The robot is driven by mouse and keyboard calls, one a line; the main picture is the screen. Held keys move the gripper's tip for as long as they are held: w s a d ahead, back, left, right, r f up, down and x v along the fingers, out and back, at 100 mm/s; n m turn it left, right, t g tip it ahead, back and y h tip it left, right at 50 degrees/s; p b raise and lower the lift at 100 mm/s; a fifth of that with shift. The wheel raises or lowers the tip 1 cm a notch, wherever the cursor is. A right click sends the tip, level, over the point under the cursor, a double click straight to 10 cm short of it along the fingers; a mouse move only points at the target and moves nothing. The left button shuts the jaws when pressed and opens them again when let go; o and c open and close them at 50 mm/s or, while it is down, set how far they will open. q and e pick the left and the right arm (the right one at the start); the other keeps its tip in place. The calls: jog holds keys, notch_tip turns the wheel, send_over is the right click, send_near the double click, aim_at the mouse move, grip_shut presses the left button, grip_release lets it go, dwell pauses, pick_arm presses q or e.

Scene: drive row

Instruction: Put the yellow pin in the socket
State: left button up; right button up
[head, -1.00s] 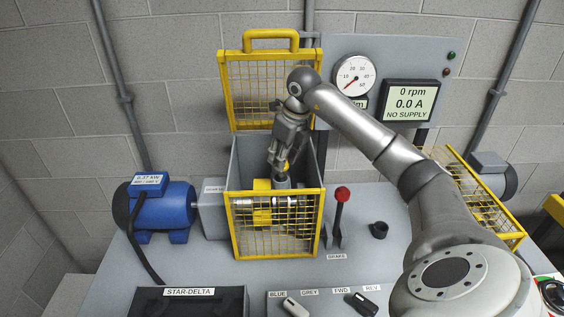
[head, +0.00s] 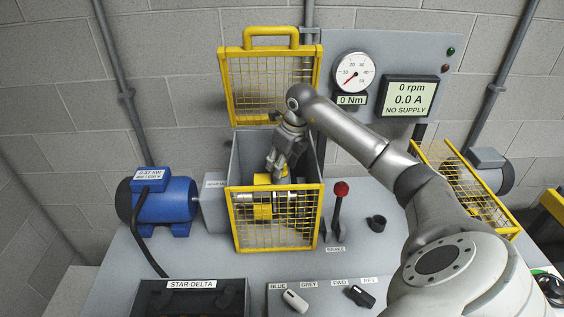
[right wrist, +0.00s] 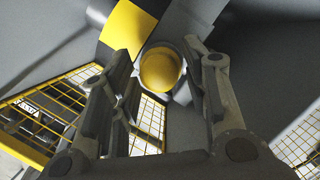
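The yellow pin (right wrist: 160,70) shows in the right wrist view as a round yellow end with a grey rim beside it. My right gripper (right wrist: 160,75) has one finger on each side of it. The fingers look apart and not closed on it. In the head view my right gripper (head: 279,168) points down inside the grey guard box, above the shaft, and hides the pin. A dark, hollow round socket (head: 377,223) stands empty on the bench, right of the brake lever. My left gripper is not in view.
The box's front yellow mesh (head: 277,238) and raised mesh lid (head: 270,85) surround my right gripper. A yellow coupling block (head: 262,210) lies just below it. The red-knobbed brake lever (head: 340,192) stands between box and socket. A blue motor (head: 165,205) is at left.

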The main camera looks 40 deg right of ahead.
jog(key=shift+r, duration=0.1)
jog(key=shift+r, duration=0.2)
jog(key=b+v, duration=0.2)
jog(key=v, duration=0.9)
jog(key=shift+s+r, duration=0.2)
jog(key=shift+r, duration=0.2)
jog(key=shift+f, duration=0.1)
